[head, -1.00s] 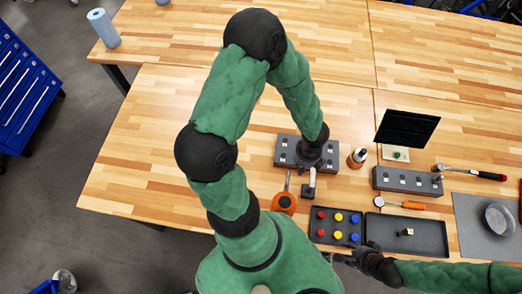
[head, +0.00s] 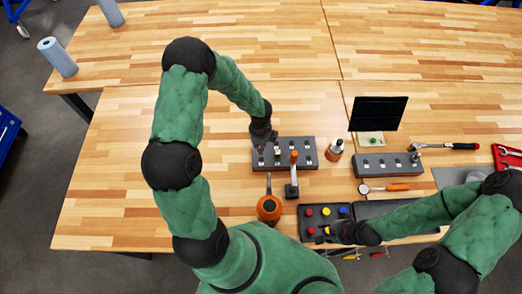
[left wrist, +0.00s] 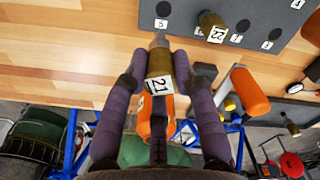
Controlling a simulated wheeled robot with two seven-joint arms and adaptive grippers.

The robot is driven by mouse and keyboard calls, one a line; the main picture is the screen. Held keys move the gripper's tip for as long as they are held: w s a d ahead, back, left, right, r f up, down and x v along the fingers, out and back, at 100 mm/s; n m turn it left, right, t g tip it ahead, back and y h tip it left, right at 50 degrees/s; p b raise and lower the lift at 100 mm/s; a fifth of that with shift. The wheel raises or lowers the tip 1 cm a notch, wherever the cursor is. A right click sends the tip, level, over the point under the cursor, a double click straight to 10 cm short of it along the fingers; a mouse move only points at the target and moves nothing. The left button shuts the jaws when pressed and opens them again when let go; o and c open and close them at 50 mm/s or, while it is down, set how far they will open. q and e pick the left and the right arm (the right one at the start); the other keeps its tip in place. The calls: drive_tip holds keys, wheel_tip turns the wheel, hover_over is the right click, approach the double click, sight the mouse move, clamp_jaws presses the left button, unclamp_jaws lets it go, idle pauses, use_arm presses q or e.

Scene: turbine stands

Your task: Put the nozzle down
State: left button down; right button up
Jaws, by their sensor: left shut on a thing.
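My left gripper (head: 263,141) is at the left end of the dark grey numbered stand (head: 310,162). In the left wrist view, its fingers (left wrist: 161,72) are shut on a brass nozzle (left wrist: 159,84) labelled 21. The nozzle's grey tip points at the stand's near edge, close to an empty hole labelled 5; I cannot tell whether it touches. Another brass nozzle (left wrist: 210,22), labelled 22, sits in the stand to the right. Empty holes 7 and 8 are further right. My right gripper (head: 322,237) is low over the front of the coloured-cap tray; its fingers are too small to read.
An orange oil can (head: 269,208) and an orange-handled upright tool (head: 293,175) stand in front of the stand. A small bottle (head: 335,148), a second grey stand (head: 385,166) and a black panel (head: 378,113) are to the right.

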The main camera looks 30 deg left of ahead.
use_arm(q)
drive_tip(key=shift+w+a+f, duration=0.15)
drive_tip(key=shift+w+f, duration=0.25)
drive_tip(key=shift+f, duration=0.15)
drive_tip(key=shift+w+a+f+b, duration=0.1)
drive_tip(key=shift+w+f+b, duration=0.15)
drive_tip(key=shift+f+b, duration=0.2)
wheel_tip(320, 180, down, 3)
drive_tip(key=b, duration=0.3)
drive_tip(key=shift+w+b, duration=0.1)
drive_tip(key=shift+b, duration=0.3)
use_arm(e)
wheel_tip(320, 180, down, 5)
drive_tip(key=shift+f, duration=0.1)
use_arm(q)
drive_tip(key=shift+f, duration=0.55)
use_arm(e)
drive_tip(key=shift+f, duration=0.1)
use_arm(q)
drive_tip(key=c, duration=1)
unclamp_jaws()
